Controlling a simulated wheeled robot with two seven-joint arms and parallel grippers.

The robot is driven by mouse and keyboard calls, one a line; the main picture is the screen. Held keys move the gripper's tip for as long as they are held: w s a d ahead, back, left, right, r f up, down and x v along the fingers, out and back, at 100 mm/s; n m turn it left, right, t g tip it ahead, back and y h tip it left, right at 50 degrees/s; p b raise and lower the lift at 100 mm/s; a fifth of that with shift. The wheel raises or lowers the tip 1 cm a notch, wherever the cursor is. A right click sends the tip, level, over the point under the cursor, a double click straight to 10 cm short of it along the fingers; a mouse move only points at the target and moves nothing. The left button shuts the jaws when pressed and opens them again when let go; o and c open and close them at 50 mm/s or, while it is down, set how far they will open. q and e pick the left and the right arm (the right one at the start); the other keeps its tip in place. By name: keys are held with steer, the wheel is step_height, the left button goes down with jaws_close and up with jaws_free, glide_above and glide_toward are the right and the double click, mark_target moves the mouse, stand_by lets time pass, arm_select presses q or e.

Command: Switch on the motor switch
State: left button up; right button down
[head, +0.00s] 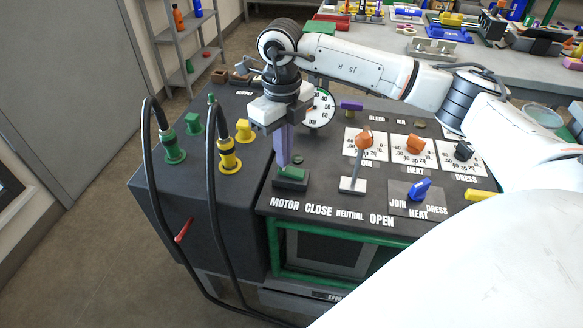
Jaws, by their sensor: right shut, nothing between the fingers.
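The motor switch (293,174) is a green rocker on a black base, just above the word MOTOR on the cart's dark top panel. My right gripper (284,163) points down over it, its purple fingers shut together and empty. The fingertips are at the left rear part of the green rocker and hide some of it. I cannot tell whether they touch it or hover just above. The rocker's on or off position is not clear. My left gripper is not in view.
A lever (353,170) with an orange knob stands right of the switch. A blue knob (420,188) and several dials lie farther right. A round gauge (319,108) stands behind my gripper. Black hoses (211,170) loop at the left. Cluttered benches (440,45) are behind.

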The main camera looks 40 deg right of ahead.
steer(key=shift+f+b, duration=0.6)
steer(key=shift+f, duration=0.25)
stand_by(0.6)
steer(key=shift+r, duration=0.15)
step_height(320, 180, up, 7)
steer(key=p, duration=0.5)
stand_by(0.6)
